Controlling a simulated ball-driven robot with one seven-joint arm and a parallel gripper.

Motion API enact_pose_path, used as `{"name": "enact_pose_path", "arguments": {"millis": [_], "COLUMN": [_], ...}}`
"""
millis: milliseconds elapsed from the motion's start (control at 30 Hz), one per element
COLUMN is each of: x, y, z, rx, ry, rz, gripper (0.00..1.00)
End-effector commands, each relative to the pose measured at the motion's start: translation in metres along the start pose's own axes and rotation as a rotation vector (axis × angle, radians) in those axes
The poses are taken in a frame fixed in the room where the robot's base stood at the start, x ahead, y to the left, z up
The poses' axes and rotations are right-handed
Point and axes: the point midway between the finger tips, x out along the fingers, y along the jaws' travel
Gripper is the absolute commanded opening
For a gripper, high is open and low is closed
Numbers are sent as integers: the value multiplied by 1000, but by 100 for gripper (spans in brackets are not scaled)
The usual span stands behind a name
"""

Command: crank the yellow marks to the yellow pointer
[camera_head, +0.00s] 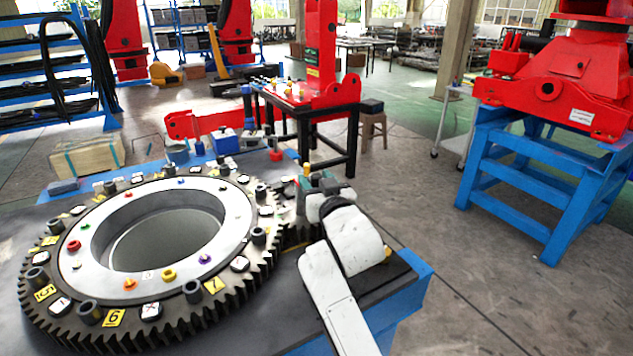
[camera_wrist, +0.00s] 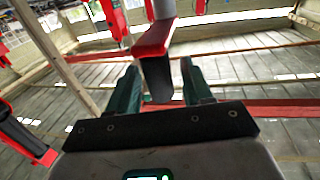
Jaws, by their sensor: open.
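A large dark toothed gear ring (camera_head: 262,275) lies flat on the bench at the left of the head view. Yellow number plates sit around it, among them a 6 (camera_head: 114,318) and a 7 (camera_head: 214,285). A yellow stud (camera_head: 169,274) sits on its pale inner ring. A thin post with an orange-yellow tip (camera_head: 306,168) stands behind my gripper (camera_head: 314,187); I cannot tell if it is the pointer. My gripper is at the ring's right edge and hides the crank area. In the wrist view its green fingers are apart, with a red and black part (camera_wrist: 154,42) between or beyond them.
White and black square markers and dark bolts surround the ring. A blue box (camera_head: 224,141) stands behind it. A black table with red crane parts (camera_head: 310,100) is farther back. A blue stand (camera_head: 515,165) with a red crane base is at right. Open floor lies between.

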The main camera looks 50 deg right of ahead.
Motion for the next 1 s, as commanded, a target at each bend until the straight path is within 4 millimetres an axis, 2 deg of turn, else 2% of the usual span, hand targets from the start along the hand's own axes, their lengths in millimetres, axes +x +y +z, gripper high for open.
{"name": "enact_pose_path", "arguments": {"millis": [67,600,1000], "x": [0,0,1], "y": [0,0,0], "z": [0,0,0], "rx": [0,0,1], "ry": [0,0,-1], "rz": [0,0,-6], "gripper": [50,0,0]}}
